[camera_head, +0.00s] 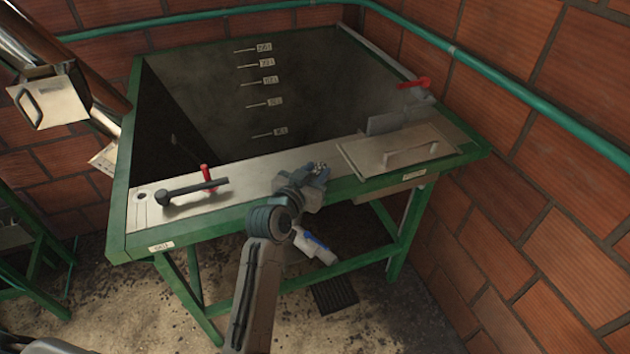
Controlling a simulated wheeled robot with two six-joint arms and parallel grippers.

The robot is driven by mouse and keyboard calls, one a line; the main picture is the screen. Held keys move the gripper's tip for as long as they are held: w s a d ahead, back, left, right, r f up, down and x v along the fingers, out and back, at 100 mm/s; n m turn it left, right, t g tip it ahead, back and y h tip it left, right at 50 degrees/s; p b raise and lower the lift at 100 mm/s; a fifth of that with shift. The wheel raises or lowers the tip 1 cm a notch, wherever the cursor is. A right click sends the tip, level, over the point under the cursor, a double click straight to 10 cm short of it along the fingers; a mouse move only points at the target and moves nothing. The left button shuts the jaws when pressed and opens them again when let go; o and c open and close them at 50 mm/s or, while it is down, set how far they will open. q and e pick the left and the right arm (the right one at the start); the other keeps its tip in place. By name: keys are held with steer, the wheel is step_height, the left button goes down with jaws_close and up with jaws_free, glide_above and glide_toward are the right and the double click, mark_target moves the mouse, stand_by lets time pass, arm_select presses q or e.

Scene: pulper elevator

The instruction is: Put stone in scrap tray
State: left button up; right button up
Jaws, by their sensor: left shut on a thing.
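My left gripper (319,173) is over the front rim of the green-framed hopper, near its middle. It is shut on a small, light, speckled lump, the stone (320,166), of which only a little shows between the fingers. I cannot tell whether the stone touches the rim. No scrap tray is clearly marked; a flat metal plate with a bar handle (395,150) lies on the rim to the right of the gripper. My right gripper is not in view.
The deep hopper (215,100) has level marks on its back wall. A black lever (193,190) with a red handle (207,177) is on the left rim. Another red handle (413,83) is at the right. A dark grate (335,295) lies on the floor. Brick walls stand behind and right.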

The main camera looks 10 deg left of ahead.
arm_select(q)
steer(key=shift+s, duration=0.25)
steer(key=shift+w+d, duration=0.1)
steer(key=shift+w, duration=0.05)
steer(key=o, duration=0.9)
steer(key=shift+w+f, duration=0.2)
steer(key=shift+o, duration=0.4)
steer(key=shift+s+r, duration=0.1)
steer(key=shift+s, duration=0.05)
steer(key=shift+s, duration=0.1)
